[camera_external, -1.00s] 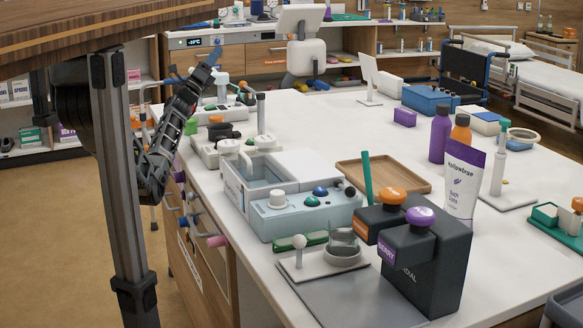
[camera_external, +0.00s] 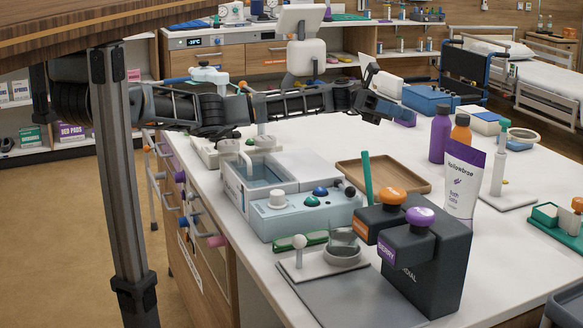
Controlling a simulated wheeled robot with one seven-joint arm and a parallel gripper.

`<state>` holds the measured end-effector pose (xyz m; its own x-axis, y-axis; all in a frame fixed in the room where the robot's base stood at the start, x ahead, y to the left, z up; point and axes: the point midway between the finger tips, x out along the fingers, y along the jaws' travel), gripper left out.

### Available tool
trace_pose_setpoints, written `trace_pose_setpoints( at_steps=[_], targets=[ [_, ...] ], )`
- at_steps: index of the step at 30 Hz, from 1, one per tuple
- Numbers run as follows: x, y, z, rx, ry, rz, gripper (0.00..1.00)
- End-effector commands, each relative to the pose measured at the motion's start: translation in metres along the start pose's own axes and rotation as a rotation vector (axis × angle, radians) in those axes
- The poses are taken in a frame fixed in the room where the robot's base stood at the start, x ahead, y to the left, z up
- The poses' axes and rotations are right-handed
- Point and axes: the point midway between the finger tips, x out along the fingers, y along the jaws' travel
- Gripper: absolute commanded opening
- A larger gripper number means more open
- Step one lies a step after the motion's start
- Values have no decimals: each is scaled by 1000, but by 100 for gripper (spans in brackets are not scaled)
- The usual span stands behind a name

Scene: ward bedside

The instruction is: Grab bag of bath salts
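The bag of bath salts (camera_external: 463,182) is a white upright pouch with a purple top band and purple print. It stands on the white counter at the right, behind the dark dispenser. My arm reaches across the counter from the left, and my gripper (camera_external: 390,108) is above the counter's far middle. It is up and to the left of the bag, clear of it. I see nothing held in it. Its fingers are too small and overlap things behind, so I cannot tell their opening.
A purple bottle (camera_external: 440,135) and an orange bottle (camera_external: 461,131) stand just behind the bag. The dark dispenser (camera_external: 440,265) with orange and purple knobs is in front. A wooden tray (camera_external: 408,187) lies to the left, and a white stand (camera_external: 497,172) to the right.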

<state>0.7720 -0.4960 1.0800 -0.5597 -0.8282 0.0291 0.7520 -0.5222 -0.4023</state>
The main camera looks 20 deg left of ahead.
Motion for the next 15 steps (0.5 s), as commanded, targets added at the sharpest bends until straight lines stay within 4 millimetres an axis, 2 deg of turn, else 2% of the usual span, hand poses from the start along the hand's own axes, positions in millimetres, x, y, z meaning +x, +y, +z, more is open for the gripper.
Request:
trace_pose_setpoints(
  at_steps=[1,9,15],
  targets=[
    [16,8,-15,39,18,-9,34],
    [86,26,-34,290,42,-37,34],
    [112,30,-36,401,40,-39,34]
  ],
)
